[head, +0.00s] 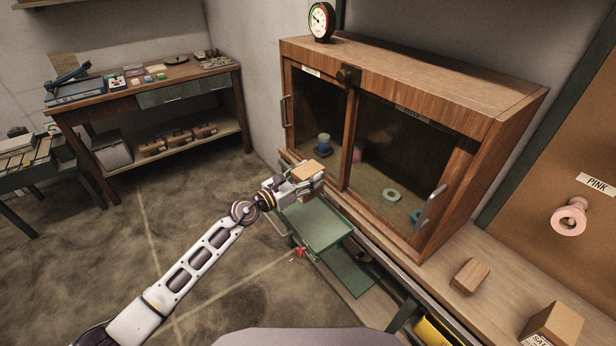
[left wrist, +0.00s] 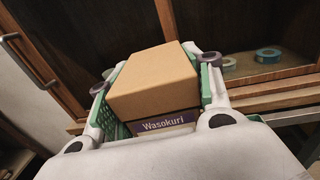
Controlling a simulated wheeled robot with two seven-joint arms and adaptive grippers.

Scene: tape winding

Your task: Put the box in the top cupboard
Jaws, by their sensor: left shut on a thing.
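A cardboard box (head: 306,170) is held in my left gripper (head: 295,184), in front of the cupboard's lower left part. In the left wrist view the box (left wrist: 152,82) sits between the two fingers, with a purple "Wasokuri" label on its near side. The wooden cupboard (head: 505,100) has glass-fronted doors with a handle on the left (head: 287,110) and one on the right (head: 430,206); both doors look shut. Tape rolls (head: 390,195) and a jar-like stack (head: 323,143) show behind the glass. My right gripper is not in view.
A green tray or drawer (head: 320,226) juts out below the cupboard and my gripper. A wooden block (head: 469,276) and another box (head: 552,326) lie on the bench at right. A dial gauge (head: 321,21) stands on the cupboard.

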